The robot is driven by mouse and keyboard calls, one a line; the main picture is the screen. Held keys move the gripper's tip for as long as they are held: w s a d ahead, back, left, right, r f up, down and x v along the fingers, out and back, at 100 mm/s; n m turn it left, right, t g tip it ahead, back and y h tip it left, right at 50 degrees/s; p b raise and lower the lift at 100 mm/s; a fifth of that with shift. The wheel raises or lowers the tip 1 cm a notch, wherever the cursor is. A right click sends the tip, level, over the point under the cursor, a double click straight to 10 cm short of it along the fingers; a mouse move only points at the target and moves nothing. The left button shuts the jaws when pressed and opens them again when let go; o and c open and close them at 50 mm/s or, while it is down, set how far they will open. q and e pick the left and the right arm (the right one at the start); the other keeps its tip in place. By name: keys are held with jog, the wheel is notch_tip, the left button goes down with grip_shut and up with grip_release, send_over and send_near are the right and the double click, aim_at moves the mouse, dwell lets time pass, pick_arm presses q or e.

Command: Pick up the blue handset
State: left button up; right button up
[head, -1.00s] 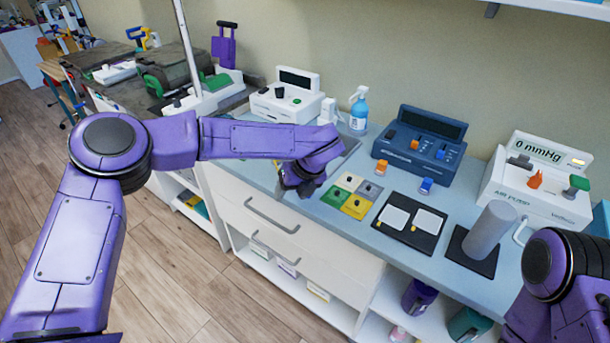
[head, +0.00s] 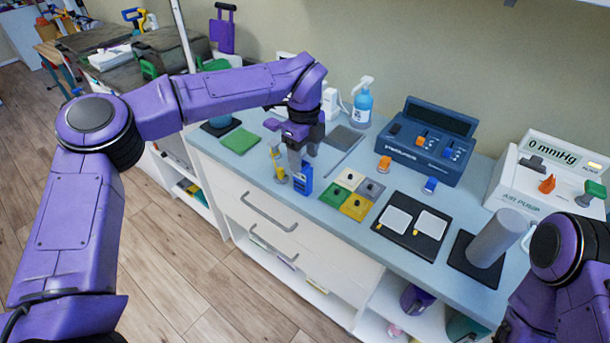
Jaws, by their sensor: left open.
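The blue handset (head: 304,179) stands upright near the front edge of the light blue counter, left of the coloured square tiles. My left gripper (head: 297,162) points down directly above it, with its fingers close to the handset's top. The gripper is open; whether the fingers touch the handset or stand around it I cannot tell. The gripper and wrist hide part of the handset's upper end. A thin yellow item (head: 277,162) stands just left of it. Only part of my right arm shows at the lower right; its gripper is out of view.
Behind stand a spray bottle (head: 362,106), a dark blue console (head: 427,157) and an air pump (head: 520,176). A green mat (head: 240,140) lies left.

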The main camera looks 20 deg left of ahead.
aim_at(303, 166)
pick_arm(q)
jog(key=f, duration=0.1)
jog(key=f+p, duration=0.1)
jog(key=f, duration=0.1)
jog(key=f+p, duration=0.1)
jog(key=f, duration=0.1)
jog(key=shift+w+a+f, duration=0.2)
jog(key=shift+w+a, duration=0.05)
jog(key=shift+a, duration=0.05)
jog(key=shift+f, duration=0.15)
jog(key=c, duration=1.1)
grip_shut()
